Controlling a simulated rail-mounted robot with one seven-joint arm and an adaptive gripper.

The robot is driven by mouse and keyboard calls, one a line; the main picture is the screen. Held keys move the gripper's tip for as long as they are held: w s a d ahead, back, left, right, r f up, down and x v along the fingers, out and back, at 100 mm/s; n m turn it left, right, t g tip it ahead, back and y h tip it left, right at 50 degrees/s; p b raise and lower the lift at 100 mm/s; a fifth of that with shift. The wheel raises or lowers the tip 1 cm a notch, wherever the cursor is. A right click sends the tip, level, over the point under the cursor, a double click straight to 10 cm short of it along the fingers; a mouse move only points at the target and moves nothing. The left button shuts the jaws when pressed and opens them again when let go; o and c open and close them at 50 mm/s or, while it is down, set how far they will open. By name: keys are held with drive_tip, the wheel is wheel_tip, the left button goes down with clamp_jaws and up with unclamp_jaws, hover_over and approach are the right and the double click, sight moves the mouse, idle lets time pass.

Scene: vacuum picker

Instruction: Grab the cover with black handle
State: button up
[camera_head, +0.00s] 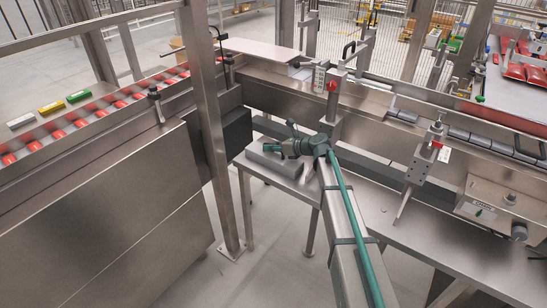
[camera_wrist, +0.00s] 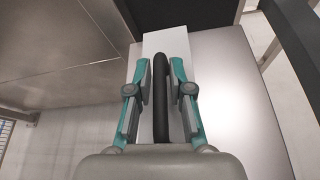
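In the wrist view, a black handle (camera_wrist: 160,100) runs lengthwise between the two teal fingers of my gripper (camera_wrist: 160,92). Narrow gaps show on both sides of the handle, so the fingers are around it but not visibly clamped. A pale cover (camera_wrist: 166,40) shows beyond the fingertips; the gripper body hides its nearer part. In the head view, my gripper (camera_head: 276,148) is low over the grey cover (camera_head: 272,164), which lies on a metal table. The handle cannot be made out clearly there.
The metal table (camera_head: 300,184) stands beside a conveyor line (camera_head: 460,135) at right. A steel post (camera_head: 207,120) and a cabinet (camera_head: 120,220) stand to the left. Small coloured boxes (camera_head: 52,107) lie beside the left conveyor. Bare tabletop shows right of the cover in the wrist view.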

clamp_jaws()
drive_tip(key=shift+r, duration=0.15)
